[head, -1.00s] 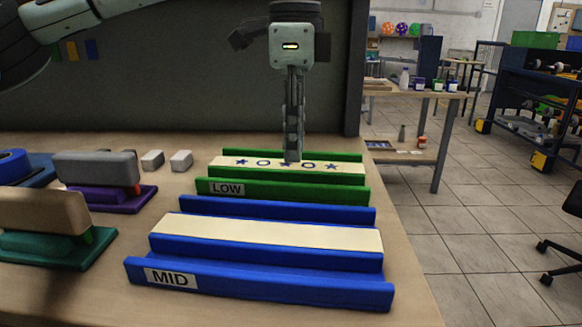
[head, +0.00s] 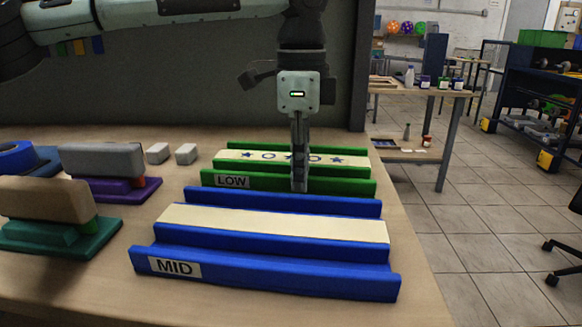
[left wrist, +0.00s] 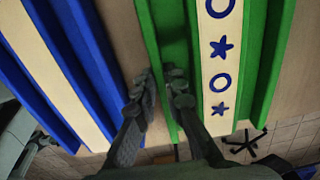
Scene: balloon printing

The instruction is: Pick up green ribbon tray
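The green ribbon tray (head: 345,186), labelled LOW, lies on the table with a cream ribbon (head: 228,155) bearing blue stars and rings. It also shows in the left wrist view (left wrist: 270,75). My left gripper (head: 299,186) points straight down at the tray's near green wall, right of the label. In the left wrist view its two fingertips (left wrist: 163,85) are a narrow gap apart, one on each side of that wall. I see no clear squeeze on it. The fingers hide a small part of the wall and ribbon. My right gripper is out of view.
A blue tray (head: 265,283) labelled MID lies just in front of the green one. Stamp-like blocks on a teal base (head: 60,240) and a purple base (head: 140,189) stand at left, with two small pale blocks (head: 186,153). The table ends at right.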

